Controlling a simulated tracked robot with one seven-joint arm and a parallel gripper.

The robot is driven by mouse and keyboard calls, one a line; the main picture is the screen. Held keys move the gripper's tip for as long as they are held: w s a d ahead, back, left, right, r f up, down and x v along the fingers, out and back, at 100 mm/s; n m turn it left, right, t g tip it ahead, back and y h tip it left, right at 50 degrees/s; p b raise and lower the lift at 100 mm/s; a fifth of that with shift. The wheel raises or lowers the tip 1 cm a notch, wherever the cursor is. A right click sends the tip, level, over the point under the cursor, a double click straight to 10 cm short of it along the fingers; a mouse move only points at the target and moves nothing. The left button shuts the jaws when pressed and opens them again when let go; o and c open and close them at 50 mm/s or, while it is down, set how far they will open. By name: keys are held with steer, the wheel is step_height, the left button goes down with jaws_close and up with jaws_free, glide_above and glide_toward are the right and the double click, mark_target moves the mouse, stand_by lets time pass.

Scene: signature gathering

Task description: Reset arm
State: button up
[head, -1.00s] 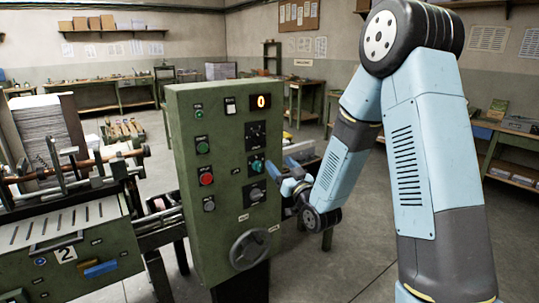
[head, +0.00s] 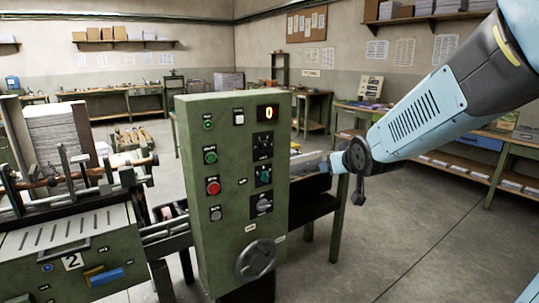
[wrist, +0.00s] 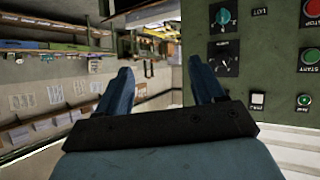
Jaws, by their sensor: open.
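My gripper (head: 326,168) is to the right of the green control panel (head: 226,235) in the head view, apart from it, with my arm reaching in from the upper right. In the wrist view, my gripper (wrist: 163,88) shows two blue fingers spread apart with nothing between them. The picture there is upside down, and the control panel (wrist: 275,65) with its knobs and buttons is at the right. The panel carries a lit display (head: 268,113) reading 0, a red button (head: 213,187), a green button (head: 210,156) and a handwheel (head: 256,260).
A dark conveyor or table (head: 312,208) is behind the panel. Benches and shelves line the walls. Open floor (head: 400,255) lies at the right.

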steer(key=s+d+r+m+g, duration=0.1)
steer(key=s+d+g, duration=0.1)
steer(key=s, duration=1)
steer(key=s+d+r+m+g+h, duration=0.1)
steer(key=s+d+g, duration=0.2)
steer(key=s, duration=0.9)
steer(key=shift+s+m+g, duration=0.2)
steer(key=shift+m+g, duration=0.2)
steer(key=shift+g, duration=0.4)
steer(key=shift+d, duration=0.1)
steer(key=shift+c, duration=0.3)
